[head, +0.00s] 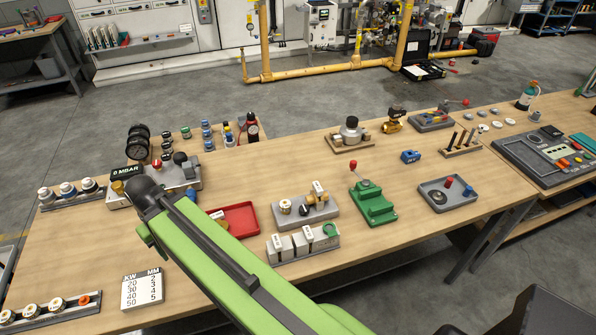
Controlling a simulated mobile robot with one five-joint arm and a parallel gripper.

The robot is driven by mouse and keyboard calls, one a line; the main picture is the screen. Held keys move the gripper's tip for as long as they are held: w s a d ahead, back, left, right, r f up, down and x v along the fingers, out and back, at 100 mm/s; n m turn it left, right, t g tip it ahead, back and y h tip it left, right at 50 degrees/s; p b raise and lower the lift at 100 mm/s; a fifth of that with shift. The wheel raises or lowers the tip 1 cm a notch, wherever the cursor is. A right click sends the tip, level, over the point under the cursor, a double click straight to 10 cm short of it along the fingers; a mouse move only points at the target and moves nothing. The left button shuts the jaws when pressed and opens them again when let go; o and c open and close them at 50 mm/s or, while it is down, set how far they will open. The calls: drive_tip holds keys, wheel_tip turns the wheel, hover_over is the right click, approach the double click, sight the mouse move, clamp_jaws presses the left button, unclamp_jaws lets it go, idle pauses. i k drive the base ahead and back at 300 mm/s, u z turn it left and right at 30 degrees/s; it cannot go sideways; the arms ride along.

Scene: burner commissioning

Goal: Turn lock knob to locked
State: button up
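My green and black arm reaches from the bottom edge up to the left, ending at a dark joint over the grey block fixture (115,199) with the "0 MBAR" display (127,171). My gripper does not show; it may be hidden behind the arm. A dark round knob (180,157) and a red knob (156,164) stand at the back of this fixture. The arm covers part of its front. No knob carries a readable lock mark, so I cannot tell which is the lock knob or how it is turned.
Right of the arm are a red tray (241,218), a grey valve block (306,212), tagged metal blocks (303,243) and a green lever fixture (372,206). Bare wood lies between the fixtures.

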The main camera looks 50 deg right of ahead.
sight(304, 210)
drive_tip(key=z, duration=1.1)
